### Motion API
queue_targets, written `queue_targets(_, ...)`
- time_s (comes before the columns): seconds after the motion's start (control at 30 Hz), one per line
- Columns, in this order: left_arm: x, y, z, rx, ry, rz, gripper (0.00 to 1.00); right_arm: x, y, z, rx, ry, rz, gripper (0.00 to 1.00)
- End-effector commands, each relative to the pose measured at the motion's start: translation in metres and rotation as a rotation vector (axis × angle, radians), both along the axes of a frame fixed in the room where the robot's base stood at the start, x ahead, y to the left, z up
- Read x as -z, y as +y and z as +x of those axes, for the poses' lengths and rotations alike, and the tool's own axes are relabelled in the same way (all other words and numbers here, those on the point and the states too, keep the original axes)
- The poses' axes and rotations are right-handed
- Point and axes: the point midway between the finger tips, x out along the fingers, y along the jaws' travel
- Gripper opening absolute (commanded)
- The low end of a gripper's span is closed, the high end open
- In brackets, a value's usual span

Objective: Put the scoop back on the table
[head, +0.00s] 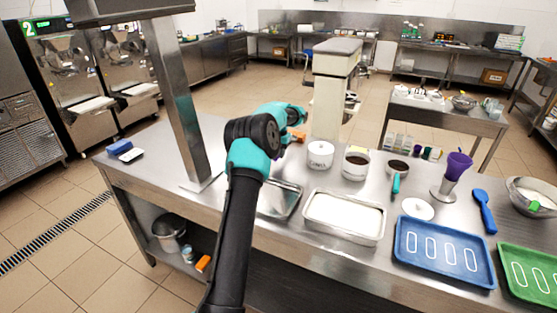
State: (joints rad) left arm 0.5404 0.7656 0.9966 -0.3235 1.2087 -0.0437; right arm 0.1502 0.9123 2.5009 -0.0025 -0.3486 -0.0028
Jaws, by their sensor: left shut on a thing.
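A blue spoon-like utensil (484,210) lies on the right of the table. My right gripper is not in view.
The white tub (320,154), a pot of dark contents (356,165) and a steel pan of white stuff (344,217) stand right of my arm. A blue tray (444,250) and green tray (528,272) lie front right. A steel post (178,110) rises at left.

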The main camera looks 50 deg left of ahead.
Motion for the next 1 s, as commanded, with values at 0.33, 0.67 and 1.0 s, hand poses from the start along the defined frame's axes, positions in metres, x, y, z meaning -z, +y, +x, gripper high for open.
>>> queue_targets(0.33,0.000,0.002,0.002,0.000,-0.001,0.000,0.00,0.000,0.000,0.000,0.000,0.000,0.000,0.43)
queue_targets(0.67,0.031,0.002,0.002,0.001,0.000,0.000,0.00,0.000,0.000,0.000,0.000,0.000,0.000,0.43)
queue_targets(1.0,0.035,0.002,0.002,0.000,-0.001,0.000,0.00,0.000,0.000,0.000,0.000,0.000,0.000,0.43)
